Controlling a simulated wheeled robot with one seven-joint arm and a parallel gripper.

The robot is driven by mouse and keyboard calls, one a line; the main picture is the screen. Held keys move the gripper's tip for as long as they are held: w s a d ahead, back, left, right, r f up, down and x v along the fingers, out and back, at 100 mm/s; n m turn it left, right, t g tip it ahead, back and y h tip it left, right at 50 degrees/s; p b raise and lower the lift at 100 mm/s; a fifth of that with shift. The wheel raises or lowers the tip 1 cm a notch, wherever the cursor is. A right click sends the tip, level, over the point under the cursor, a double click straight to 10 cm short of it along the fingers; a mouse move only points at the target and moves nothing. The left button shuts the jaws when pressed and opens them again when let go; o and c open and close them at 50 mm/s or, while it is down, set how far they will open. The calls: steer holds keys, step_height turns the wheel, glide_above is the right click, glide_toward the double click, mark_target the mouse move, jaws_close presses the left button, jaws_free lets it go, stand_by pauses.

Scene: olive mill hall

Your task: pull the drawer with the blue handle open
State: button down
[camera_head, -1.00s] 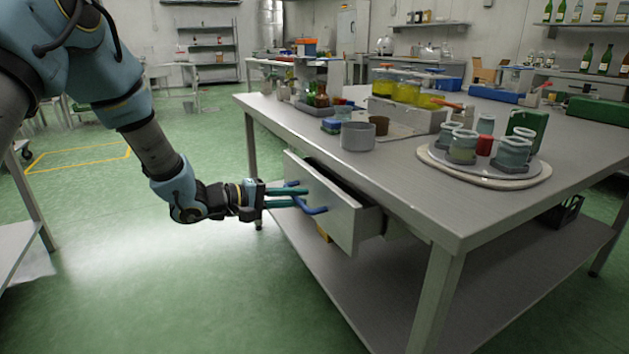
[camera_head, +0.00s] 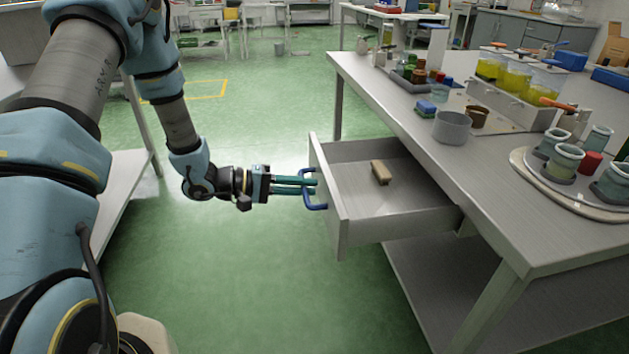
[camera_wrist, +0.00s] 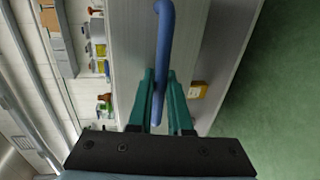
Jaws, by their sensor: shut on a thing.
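The drawer (camera_head: 343,205) under the metal table stands pulled well out, and its inside shows from above. A small tan block (camera_head: 380,172) lies on its floor. The blue handle (camera_head: 309,203) is on the drawer's front panel. My gripper (camera_head: 314,186) is shut on the handle from the left, its teal fingers level. In the wrist view the blue handle (camera_wrist: 163,50) runs between the two teal fingers (camera_wrist: 160,92), and the grey drawer front is behind it. The exact contact of the fingertips is small in the head view.
On the table (camera_head: 500,215) stand a grey pot (camera_head: 450,127), a brown cup (camera_head: 477,117), a blue sponge-like block (camera_head: 426,107) and a round tray (camera_head: 533,178) with several jars. Green floor left of the drawer is clear. A lower shelf lies under the table.

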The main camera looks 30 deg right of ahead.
stand_by(0.3)
steer(key=c, duration=1.1)
jaws_free()
steer(key=shift+w+a, duration=0.1)
steer(key=shift+a, duration=0.05)
steer(key=v, duration=1)
steer(key=shift+w+a+r, duration=0.1)
steer(key=shift+w+a, duration=0.05)
steer(key=shift+a, duration=0.15)
